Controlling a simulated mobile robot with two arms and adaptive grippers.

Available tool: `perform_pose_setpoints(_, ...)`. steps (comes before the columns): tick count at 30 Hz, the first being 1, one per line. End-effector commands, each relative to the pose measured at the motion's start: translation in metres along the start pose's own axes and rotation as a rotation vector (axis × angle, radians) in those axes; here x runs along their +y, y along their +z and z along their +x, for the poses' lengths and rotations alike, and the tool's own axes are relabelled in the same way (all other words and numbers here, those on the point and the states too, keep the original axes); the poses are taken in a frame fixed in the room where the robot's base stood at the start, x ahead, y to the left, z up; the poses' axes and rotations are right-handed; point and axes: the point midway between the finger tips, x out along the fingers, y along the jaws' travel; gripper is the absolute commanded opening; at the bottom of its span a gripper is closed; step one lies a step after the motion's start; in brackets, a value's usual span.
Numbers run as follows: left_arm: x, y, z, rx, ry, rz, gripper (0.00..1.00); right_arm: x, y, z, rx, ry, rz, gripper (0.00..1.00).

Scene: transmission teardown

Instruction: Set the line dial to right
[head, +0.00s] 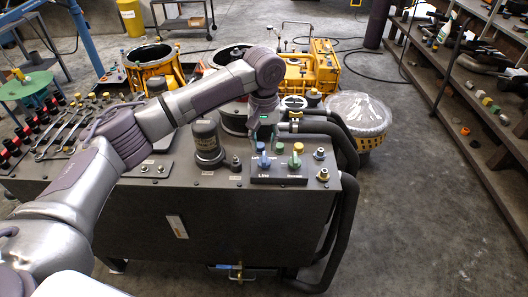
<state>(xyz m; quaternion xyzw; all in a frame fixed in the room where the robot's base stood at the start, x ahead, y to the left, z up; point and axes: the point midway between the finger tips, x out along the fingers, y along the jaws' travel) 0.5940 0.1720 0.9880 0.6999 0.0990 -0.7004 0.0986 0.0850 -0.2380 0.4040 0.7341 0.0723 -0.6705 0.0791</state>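My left arm reaches in from the left and bends down over the cabinet. My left gripper (262,136) points down just above and behind the blue knob. Its fingers are dark and small, so I cannot tell their opening or whether they touch the knob. My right gripper is not in view.
A dark cylindrical canister (208,145) stands left of the knobs. Thick black hoses (345,205) run down the cabinet's right side. Wrenches (70,132) lie on the left of the top. Yellow housings (310,72) stand behind. Open floor lies right, before a shelf (480,110).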

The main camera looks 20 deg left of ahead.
Motion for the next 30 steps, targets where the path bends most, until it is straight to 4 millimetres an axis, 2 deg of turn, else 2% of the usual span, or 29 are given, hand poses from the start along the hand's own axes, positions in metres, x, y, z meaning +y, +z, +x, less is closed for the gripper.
perform_pose_setpoints(3,-0.001,0.0,0.021,-0.001,-0.002,-0.001,0.39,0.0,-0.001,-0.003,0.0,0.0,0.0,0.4)
perform_pose_setpoints(9,0.0,0.0,0.043,0.0,0.0,0.0,0.39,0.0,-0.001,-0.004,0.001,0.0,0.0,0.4)
perform_pose_setpoints(20,0.0,0.0,0.049,0.001,0.001,0.001,0.39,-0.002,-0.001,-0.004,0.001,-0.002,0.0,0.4)
perform_pose_setpoints(27,0.0,0.0,0.048,0.001,0.001,0.001,0.0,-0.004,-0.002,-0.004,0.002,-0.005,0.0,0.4)
perform_pose_setpoints(30,0.0,0.0,0.048,0.001,0.001,0.001,0.0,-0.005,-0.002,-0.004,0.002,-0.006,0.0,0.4)
